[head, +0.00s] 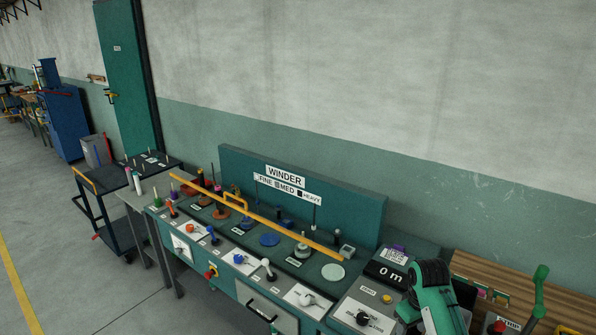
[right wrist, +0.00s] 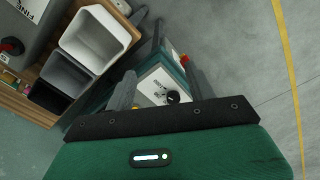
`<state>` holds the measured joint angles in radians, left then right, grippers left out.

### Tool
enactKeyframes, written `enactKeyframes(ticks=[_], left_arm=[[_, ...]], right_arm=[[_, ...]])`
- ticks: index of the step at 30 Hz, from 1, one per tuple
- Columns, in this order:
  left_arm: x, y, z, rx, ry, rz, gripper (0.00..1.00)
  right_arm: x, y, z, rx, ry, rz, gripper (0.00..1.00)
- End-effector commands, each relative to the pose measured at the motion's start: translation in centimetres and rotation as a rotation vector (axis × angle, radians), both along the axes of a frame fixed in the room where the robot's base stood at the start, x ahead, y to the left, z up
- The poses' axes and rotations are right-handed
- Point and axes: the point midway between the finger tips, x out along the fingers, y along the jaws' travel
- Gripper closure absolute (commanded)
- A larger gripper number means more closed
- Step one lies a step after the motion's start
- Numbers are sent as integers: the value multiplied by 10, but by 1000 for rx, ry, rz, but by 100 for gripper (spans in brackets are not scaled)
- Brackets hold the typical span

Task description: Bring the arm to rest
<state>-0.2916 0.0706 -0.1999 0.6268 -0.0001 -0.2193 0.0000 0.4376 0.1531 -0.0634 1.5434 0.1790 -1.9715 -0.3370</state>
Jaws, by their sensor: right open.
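In the head view, what looks like my right arm (head: 440,309), teal and black, rises at the bottom right in front of the counter end of the winder bench (head: 335,205). Its gripper does not show there. In the right wrist view my right gripper (right wrist: 158,66) has its two dark fingers wide apart, with nothing between them. Beyond the fingers is a pale panel with a black knob (right wrist: 172,97); I cannot judge the gap to it. My left arm and gripper are in neither view.
A long yellow bar (head: 255,217) crosses above the bench's spools and levers. A counter reading 0 m (head: 390,276) and a green upright handle (head: 537,292) stand near my arm. White (right wrist: 98,40), grey (right wrist: 80,70) and dark bins show in the wrist view. Floor lies free at left.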

Motion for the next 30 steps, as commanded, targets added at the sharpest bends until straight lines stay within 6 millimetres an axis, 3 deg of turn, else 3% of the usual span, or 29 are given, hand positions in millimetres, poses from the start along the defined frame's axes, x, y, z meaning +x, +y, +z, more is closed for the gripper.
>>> enactKeyframes(ticks=[2, 8, 17, 20, 23, 26, 30], left_arm=[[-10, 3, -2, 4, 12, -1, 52], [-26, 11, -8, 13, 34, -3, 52], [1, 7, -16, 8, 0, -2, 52], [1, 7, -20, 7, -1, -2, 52], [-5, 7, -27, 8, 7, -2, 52], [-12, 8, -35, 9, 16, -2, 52], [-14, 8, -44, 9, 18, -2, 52]], right_arm=[[-1, 0, -5, 0, 2, -2, 45], [-5, 2, -54, -3, -1, -24, 45], [-26, 4, -151, -11, -8, -66, 45], [-41, 5, -196, -16, -11, -83, 45], [-68, 6, -256, -24, -16, -104, 45], [-108, 7, -324, -31, -22, -125, 45], [-175, 10, -409, -37, -35, -148, 45]])
